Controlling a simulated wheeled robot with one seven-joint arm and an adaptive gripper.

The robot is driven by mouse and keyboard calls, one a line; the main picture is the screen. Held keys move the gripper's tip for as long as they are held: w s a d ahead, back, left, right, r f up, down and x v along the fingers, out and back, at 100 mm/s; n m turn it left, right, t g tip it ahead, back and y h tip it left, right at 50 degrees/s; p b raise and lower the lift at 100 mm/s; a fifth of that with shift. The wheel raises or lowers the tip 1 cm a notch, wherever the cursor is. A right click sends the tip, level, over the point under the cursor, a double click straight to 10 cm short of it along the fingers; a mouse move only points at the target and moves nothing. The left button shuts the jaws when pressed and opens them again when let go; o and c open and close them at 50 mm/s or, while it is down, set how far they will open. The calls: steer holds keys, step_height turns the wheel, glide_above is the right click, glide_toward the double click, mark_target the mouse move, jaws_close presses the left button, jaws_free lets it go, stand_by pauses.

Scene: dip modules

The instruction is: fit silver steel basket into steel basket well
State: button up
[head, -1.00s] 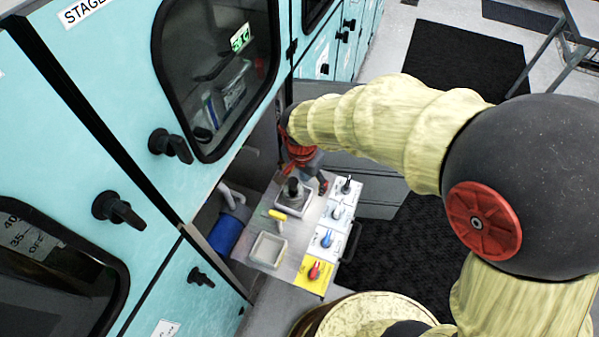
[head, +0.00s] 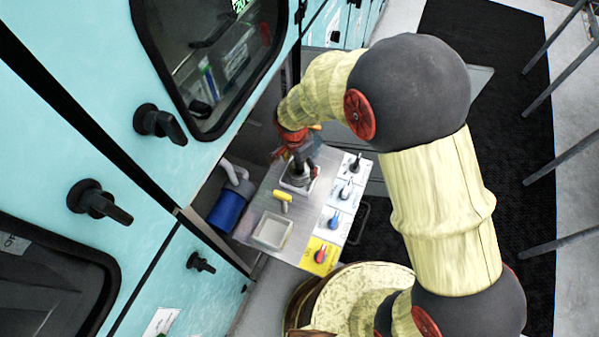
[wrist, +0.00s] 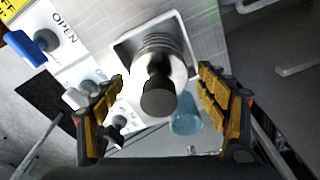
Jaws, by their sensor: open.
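The silver steel basket (head: 299,180) is a ribbed round body with a dark round knob on top. In the wrist view the basket (wrist: 160,48) stands upright at a white-rimmed square opening (wrist: 120,50) in the metal panel; how deep it sits I cannot tell. A second, empty pale square well (head: 272,231) lies nearer in the head view; which of the two is the steel basket well I cannot tell. My gripper (wrist: 161,82) is open, one finger on each side of the knob, with visible gaps. In the head view my gripper (head: 298,155) partly hides the basket.
A yellow handle (head: 283,196) stands between the two openings. A row of knobs on labelled plates (head: 333,217) runs along the panel's right side. A blue cylinder (head: 228,208) is left of the panel. Teal cabinet doors (head: 180,240) with black handles rise close on the left.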

steer(key=shift+f, duration=0.6)
steer(key=shift+c, duration=0.8)
steer(key=c, duration=1.4)
steer(key=shift+o, duration=0.2)
steer(key=shift+r, duration=0.15)
